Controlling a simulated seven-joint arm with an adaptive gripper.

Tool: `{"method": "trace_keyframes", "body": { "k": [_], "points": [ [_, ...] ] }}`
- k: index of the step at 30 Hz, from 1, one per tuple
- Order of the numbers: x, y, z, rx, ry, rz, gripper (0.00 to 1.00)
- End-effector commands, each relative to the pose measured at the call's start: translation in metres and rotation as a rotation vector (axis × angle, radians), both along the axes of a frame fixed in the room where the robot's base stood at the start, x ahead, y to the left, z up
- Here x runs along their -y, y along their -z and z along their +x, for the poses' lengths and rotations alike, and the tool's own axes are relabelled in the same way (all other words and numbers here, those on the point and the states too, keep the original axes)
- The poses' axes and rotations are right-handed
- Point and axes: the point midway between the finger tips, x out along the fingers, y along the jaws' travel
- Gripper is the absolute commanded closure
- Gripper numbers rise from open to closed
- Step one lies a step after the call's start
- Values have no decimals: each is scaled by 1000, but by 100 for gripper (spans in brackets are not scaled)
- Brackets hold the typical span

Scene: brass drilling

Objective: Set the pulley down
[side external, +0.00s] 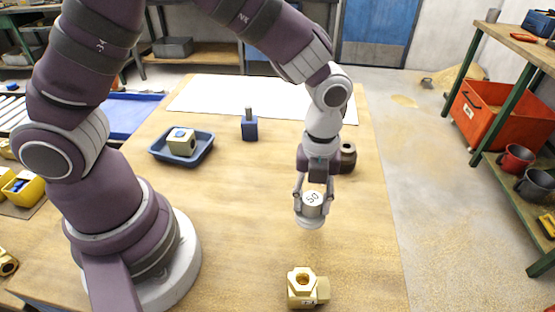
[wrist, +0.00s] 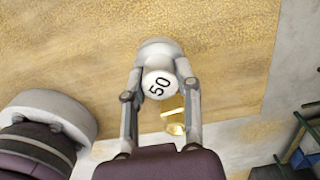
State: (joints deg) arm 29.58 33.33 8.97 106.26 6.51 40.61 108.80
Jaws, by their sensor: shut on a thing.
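My gripper (side external: 313,194) is shut on a pale grey, round piece marked "50" (side external: 312,204), which looks more like a weight than a pulley. In the wrist view the fingers (wrist: 161,75) grip both sides of this piece (wrist: 157,86), and its wider round end shows beyond them. It is over the wooden table; I cannot tell whether it touches the top. A dark brown round part with a hole on top (side external: 348,156), possibly a pulley, stands behind my gripper, partly hidden by it.
A brass hex fitting (side external: 302,287) lies at the front of the table (side external: 240,220). A blue tray (side external: 159,153) holds a brass block (side external: 181,142). A blue block with a peg (side external: 249,128) stands near a white sheet (side external: 235,95). The table's middle left of my gripper is clear.

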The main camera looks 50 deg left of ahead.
Motion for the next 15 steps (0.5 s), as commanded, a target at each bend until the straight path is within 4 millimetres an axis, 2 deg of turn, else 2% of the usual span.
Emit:
{"method": "trace_keyframes", "body": {
  "k": [3, 9, 15],
  "points": [
    [11, 4, 27, 1, -1, 1, 100],
    [27, 8, 63, -2, -2, 1, 100],
    [34, 9, 80, 1, -2, 1, 100]
  ]
}}
